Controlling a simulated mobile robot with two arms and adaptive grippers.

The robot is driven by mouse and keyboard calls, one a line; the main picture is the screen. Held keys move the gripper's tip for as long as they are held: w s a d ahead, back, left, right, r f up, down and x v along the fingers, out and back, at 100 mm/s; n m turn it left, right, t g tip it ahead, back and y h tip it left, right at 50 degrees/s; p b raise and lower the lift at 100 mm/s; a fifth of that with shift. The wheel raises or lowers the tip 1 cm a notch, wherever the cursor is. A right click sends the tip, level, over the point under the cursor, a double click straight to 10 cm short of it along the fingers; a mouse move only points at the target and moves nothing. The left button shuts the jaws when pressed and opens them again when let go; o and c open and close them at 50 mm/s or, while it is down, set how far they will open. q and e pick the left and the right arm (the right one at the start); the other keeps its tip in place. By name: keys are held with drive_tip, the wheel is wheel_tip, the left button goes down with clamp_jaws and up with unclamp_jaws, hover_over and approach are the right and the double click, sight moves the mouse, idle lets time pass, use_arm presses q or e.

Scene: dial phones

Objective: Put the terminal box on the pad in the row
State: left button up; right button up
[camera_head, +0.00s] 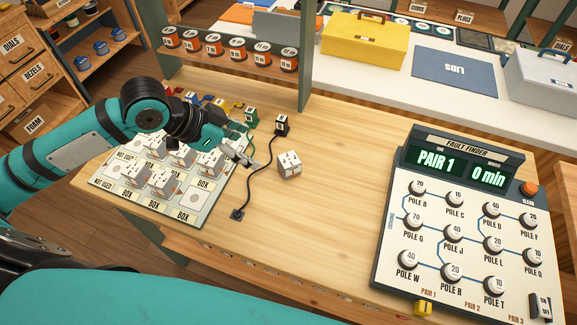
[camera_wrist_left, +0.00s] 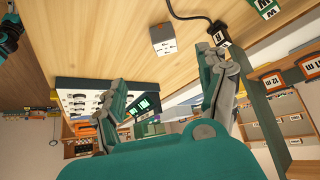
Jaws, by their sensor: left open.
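A loose pale grey terminal box (camera_head: 289,163) stands on the wooden bench, right of the black cord. It also shows in the left wrist view (camera_wrist_left: 163,38), beyond my fingertips. My left gripper (camera_head: 243,153) is open and empty, above the bench between the box board and the loose box. In the left wrist view its fingers (camera_wrist_left: 163,88) are spread wide and apart from the box. The board (camera_head: 208,217) holds several similar boxes on pads labelled BOX or NOT USED. A bare pad (camera_head: 199,198) shows near its front right. My arm hides part of the board's back. My right gripper is out of view.
A black cord runs between a plug block (camera_head: 282,124) and a small black socket (camera_head: 237,214). The fault finder (camera_head: 466,215) stands at the right. Labelled spools (camera_head: 237,48) line a shelf behind. The bench between loose box and fault finder is clear.

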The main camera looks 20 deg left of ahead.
use_arm(q)
approach(288, 159)
drive_tip(key=x, duration=0.3)
drive_tip(key=s+x, duration=0.1)
drive_tip(key=x, duration=0.1)
drive_tip(key=shift+f+p, duration=0.2)
drive_tip(key=shift+p, duration=0.15)
drive_tip(key=shift+w+d+f, duration=0.2)
drive_tip(key=shift+d+f, duration=0.05)
drive_tip(key=shift+f, duration=0.1)
drive_tip(key=x, duration=0.4)
drive_tip(key=shift+w+d+f+p, duration=0.15)
drive_tip(key=shift+w+p, duration=0.2)
drive_tip(key=shift+w, duration=0.2)
drive_tip(key=shift+c, duration=0.5)
drive_tip(key=c, duration=1.3)
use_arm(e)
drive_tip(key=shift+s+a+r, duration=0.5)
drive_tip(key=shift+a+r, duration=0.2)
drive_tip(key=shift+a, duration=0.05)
